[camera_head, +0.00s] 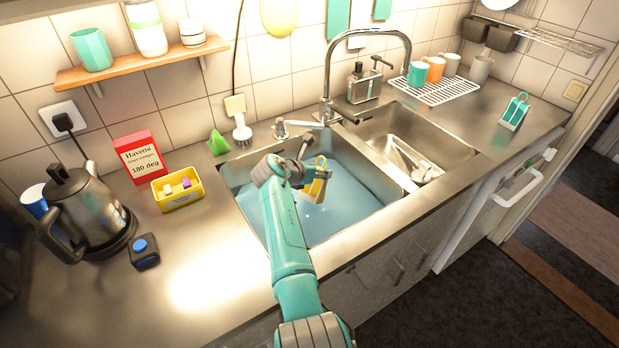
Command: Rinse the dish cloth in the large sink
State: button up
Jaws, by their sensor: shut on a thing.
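The large sink (372,222) is the left basin of a double sink and holds bluish water (345,200). My gripper (314,172) is over this basin, reached in from the front. It is shut on a yellow dish cloth (318,188) with a pale stripe, which hangs down from the jaws. The lower end of the cloth is close to the water; I cannot tell whether it touches. My wrist hides part of the basin and the jaw tips are small in view.
A tall curved tap (328,80) stands behind the basins. The smaller right basin (445,140) holds cutlery. A yellow box (178,190), a red carton (140,157) and a kettle (88,210) stand left. A dish rack (440,92) with mugs stands right.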

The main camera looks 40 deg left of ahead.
aim_at(316, 184)
jog(key=shift+s+a+f, duration=0.25)
jog(key=shift+f, duration=1.75)
jog(key=shift+f, duration=0.75)
dwell(0.7)
jog(key=shift+r, duration=0.15)
jog(key=shift+r, duration=3.5)
